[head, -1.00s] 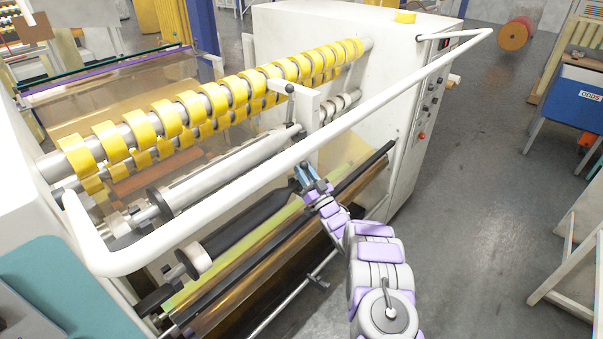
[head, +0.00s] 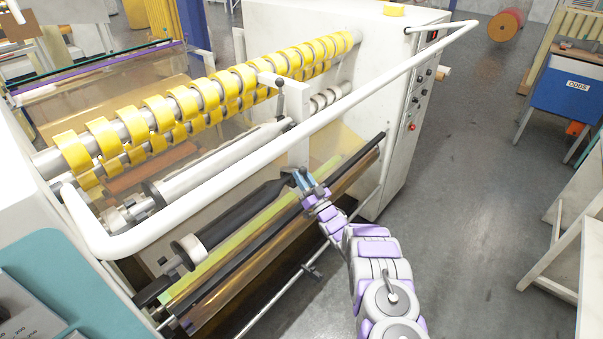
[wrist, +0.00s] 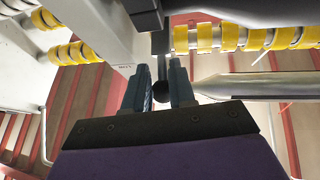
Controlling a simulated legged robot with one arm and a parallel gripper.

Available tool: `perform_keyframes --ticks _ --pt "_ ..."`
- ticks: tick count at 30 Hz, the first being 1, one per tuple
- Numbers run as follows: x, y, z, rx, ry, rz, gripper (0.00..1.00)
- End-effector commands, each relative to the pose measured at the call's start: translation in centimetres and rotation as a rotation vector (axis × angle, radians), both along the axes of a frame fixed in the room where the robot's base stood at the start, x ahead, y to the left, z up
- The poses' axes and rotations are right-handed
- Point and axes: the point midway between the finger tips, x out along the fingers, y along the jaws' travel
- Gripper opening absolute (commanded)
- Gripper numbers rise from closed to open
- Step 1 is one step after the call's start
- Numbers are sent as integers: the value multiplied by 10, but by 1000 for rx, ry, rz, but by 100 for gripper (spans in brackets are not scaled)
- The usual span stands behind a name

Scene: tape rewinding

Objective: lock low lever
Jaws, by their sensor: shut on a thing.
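My gripper (head: 299,178) is at the lower end of the white bracket (head: 298,148), under the long white handrail. In the wrist view, my gripper (wrist: 159,72) has its two fingers closed around the low lever (wrist: 161,88), with its dark rounded knob between them. A dark shaft runs upward from the knob. In the head view the low lever is mostly hidden by my gripper. A second lever with a black knob (head: 279,82) stands at the top of the bracket.
The white handrail (head: 290,138) crosses above my arm. A black roller (head: 235,215) lies left of my gripper. Yellow tape rolls (head: 187,103) line the upper shaft. Clear grey floor (head: 465,170) lies to the right.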

Motion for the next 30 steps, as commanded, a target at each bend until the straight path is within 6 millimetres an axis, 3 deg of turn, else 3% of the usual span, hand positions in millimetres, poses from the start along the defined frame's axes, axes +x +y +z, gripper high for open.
perform_keyframes --ticks 10,30 --pt "0 3 -19 -3 2 0 0" --pt "1 3 -15 -2 -4 -1 0"
